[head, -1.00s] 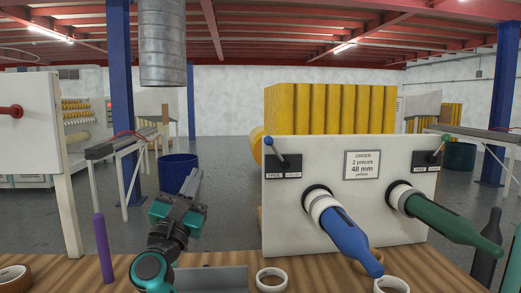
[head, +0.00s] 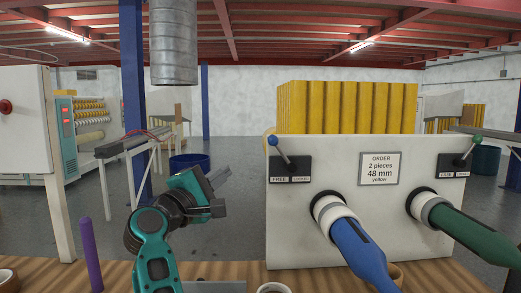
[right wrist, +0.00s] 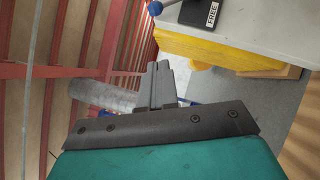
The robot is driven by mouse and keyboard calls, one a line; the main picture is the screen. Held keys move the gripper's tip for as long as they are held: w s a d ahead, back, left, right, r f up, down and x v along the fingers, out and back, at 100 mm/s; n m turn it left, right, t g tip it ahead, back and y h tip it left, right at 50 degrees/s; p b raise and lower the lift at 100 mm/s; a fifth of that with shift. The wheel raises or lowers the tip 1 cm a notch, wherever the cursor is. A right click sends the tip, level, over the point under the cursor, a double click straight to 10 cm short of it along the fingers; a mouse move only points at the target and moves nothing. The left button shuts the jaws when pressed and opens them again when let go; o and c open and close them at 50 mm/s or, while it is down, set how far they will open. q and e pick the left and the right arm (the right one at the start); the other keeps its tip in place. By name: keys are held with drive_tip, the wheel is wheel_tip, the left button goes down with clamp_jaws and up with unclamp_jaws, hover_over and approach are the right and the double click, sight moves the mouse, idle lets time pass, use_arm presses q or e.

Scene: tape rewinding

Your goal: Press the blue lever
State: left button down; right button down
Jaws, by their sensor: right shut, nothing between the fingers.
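The blue lever (head: 280,151) is a small stick with a blue ball end on a black plate at the upper left of the white panel (head: 330,222). It leans up and left, toward the FREE label. In the right wrist view, its blue ball (right wrist: 155,8) shows at the top edge, beside the plate with the FREE label (right wrist: 212,14). My right gripper (head: 221,178) is left of the panel and a little lower than the lever, apart from it. Its fingers (right wrist: 160,85) are shut and empty. My left gripper is not in view.
A green lever (head: 470,148) is at the panel's right. A blue roll-holder spindle (head: 360,250) and a green one (head: 470,232) stick out toward me. A purple rod (head: 91,255) stands upright on the wooden table (head: 120,275). Yellow rolls (head: 345,107) stand behind the panel.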

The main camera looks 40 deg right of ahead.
sight(280, 151)
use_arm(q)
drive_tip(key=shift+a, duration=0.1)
use_arm(e)
drive_tip(key=shift+r, duration=0.1)
use_arm(q)
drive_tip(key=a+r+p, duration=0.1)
drive_tip(key=p, duration=0.2)
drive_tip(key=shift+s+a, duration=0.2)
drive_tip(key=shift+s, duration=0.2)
use_arm(e)
drive_tip(key=s+x, duration=0.2)
drive_tip(key=x, duration=1)
drive_tip(key=shift+s+d+r, duration=0.15)
drive_tip(key=shift+d+r, duration=0.35)
drive_tip(key=shift+d, duration=0.2)
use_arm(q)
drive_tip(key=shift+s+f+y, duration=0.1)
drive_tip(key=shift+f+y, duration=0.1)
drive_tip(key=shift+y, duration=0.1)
